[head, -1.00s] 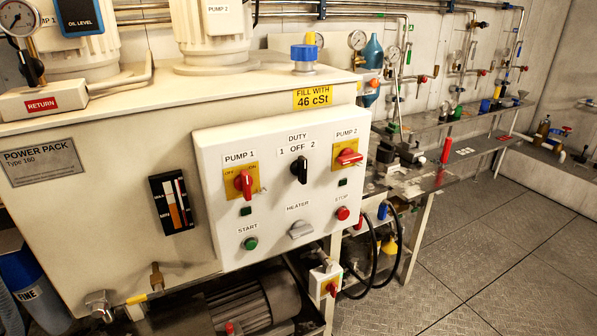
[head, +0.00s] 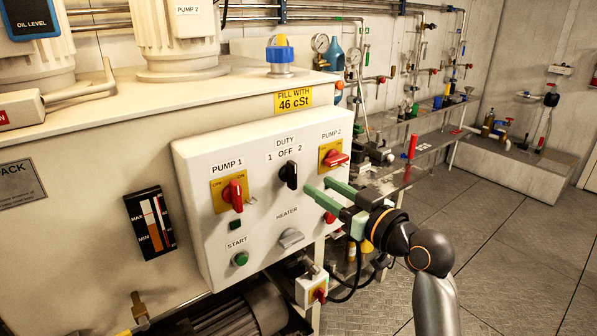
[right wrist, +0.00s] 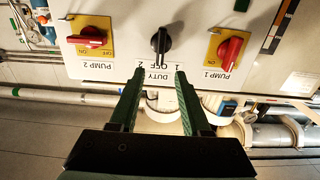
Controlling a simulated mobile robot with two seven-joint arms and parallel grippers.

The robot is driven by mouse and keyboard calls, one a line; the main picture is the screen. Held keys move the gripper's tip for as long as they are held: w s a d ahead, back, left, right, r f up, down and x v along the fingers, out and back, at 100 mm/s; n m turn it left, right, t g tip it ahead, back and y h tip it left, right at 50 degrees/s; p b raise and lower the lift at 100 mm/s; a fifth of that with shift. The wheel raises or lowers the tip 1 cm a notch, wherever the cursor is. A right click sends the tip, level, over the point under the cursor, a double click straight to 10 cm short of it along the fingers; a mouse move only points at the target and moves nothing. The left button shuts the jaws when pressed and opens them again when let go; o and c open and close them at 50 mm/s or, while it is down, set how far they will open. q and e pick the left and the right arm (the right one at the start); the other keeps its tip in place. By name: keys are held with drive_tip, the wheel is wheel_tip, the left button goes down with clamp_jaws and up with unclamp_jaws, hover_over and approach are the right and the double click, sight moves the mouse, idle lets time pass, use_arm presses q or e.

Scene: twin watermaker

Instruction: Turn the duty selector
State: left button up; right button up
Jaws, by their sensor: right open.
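The duty selector (head: 289,175) is a black knob on the white control panel, below the label "DUTY 1 OFF 2". Its grip stands about upright, near OFF. My right gripper (head: 317,187) is open and empty, with green fingers, just right of the selector in the head view. In the right wrist view the selector (right wrist: 161,41) is upside down, ahead of and between the lines of the two open fingers (right wrist: 158,80). No contact with the knob shows. My left gripper is not in view.
The red PUMP 1 switch (head: 233,195) is left of the selector and the red PUMP 2 switch (head: 336,159) is to its upper right. The grey heater knob (head: 291,238) and green start button (head: 240,259) are below. Open floor (head: 480,240) lies to the right.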

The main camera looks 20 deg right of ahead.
sight(295, 171)
drive_tip(key=x, duration=0.8)
drive_tip(key=shift+p, duration=0.35)
drive_tip(key=shift+c, duration=0.4)
drive_tip(key=shift+f, duration=0.1)
clamp_jaws()
